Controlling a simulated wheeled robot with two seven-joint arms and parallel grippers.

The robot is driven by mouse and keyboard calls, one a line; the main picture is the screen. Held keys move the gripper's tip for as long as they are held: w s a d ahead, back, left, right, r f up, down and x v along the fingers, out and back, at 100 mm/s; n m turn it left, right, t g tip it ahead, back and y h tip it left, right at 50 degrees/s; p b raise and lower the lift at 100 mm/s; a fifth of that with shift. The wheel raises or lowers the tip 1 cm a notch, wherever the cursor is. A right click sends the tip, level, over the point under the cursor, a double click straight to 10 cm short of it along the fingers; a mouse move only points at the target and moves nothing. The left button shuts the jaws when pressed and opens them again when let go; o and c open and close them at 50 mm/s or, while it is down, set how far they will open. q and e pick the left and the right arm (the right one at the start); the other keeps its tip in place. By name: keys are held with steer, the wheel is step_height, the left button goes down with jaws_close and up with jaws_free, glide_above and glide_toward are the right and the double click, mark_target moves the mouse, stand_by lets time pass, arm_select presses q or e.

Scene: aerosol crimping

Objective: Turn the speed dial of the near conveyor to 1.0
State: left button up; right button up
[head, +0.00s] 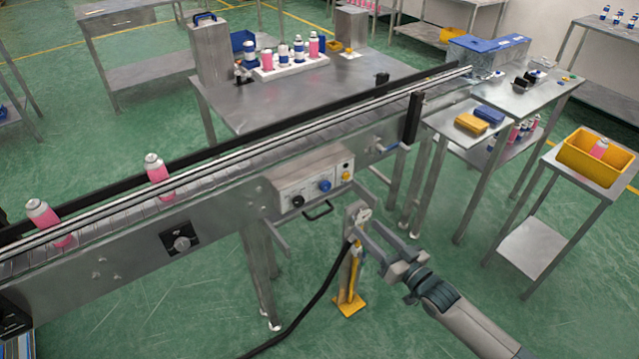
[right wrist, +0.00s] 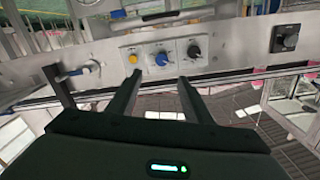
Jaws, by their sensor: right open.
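The near conveyor (head: 225,205) runs diagonally from lower left to upper right. Its control box (head: 315,180) carries a black knob (head: 297,201), a blue knob (head: 325,185) and a yellow button (head: 346,177). Farther left on its side is a dial on a black plate (head: 182,243). Scale markings are too small to read. My right gripper (head: 365,232) is open and empty, to the right of and below the control box. In the right wrist view, the blue knob (right wrist: 162,59) appears beyond the spread fingers (right wrist: 160,78), apart from them. My left gripper is out of view.
Two pink cans (head: 157,173) stand on the conveyor belt, one farther left and tilted in view. A yellow-footed post (head: 348,295) and a black cable (head: 310,305) are close to my right gripper. A side table with a yellow bin (head: 590,165) stands to the right.

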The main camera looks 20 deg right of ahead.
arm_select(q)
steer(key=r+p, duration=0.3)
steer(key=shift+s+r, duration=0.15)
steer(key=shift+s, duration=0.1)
arm_select(e)
glide_toward(327, 188)
steer(key=x, duration=0.8)
stand_by(0.3)
steer(key=c, duration=1.1)
steer(key=shift+o, duration=0.2)
